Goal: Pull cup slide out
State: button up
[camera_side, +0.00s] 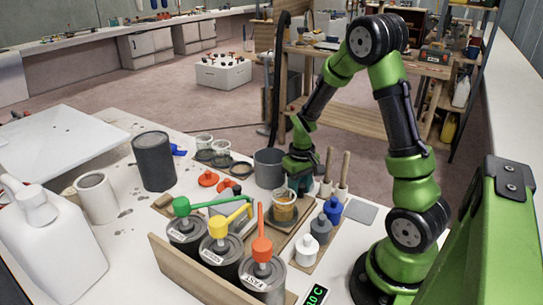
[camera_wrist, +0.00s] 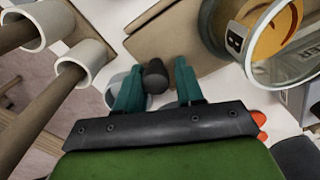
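In the wrist view a tan wooden board (camera_wrist: 160,35), which looks like the cup slide, has a dark round knob (camera_wrist: 155,77) at its near edge. My gripper (camera_wrist: 158,78) has its two teal fingers apart, one on each side of the knob. The left finger is close to the knob; a gap shows at the right finger. A clear cup (camera_wrist: 255,60) with orange-yellow content is at upper right. In the side view the cup (camera_side: 284,208) stands on the slide, in front of my gripper (camera_side: 300,185), whose fingertips are mostly hidden.
Several pump cans (camera_side: 218,252) stand in front behind a wooden board. White and blue bottles (camera_side: 306,250) are right of the cup. Brushes in white holders (camera_side: 326,188) stand close right of my gripper. A grey pot (camera_side: 268,168) is to its left.

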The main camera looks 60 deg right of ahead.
jog(key=shift+o, duration=1.4)
jog(key=shift+d, duration=0.1)
jog(key=shift+r, duration=0.15)
notch_tip(320, 180, up, 17)
jog(key=s+a+r+t+y, duration=0.1)
jog(key=s+a+r+t, duration=0.1)
jog(key=a, duration=0.7)
jog(key=s+a+r+t+y, duration=0.1)
jog(key=s+a+r+t, duration=0.2)
jog(key=a, duration=0.7)
jog(key=shift+s+a+t, duration=0.2)
jog(key=shift+s+t, duration=0.9)
jog(key=shift+s, duration=0.05)
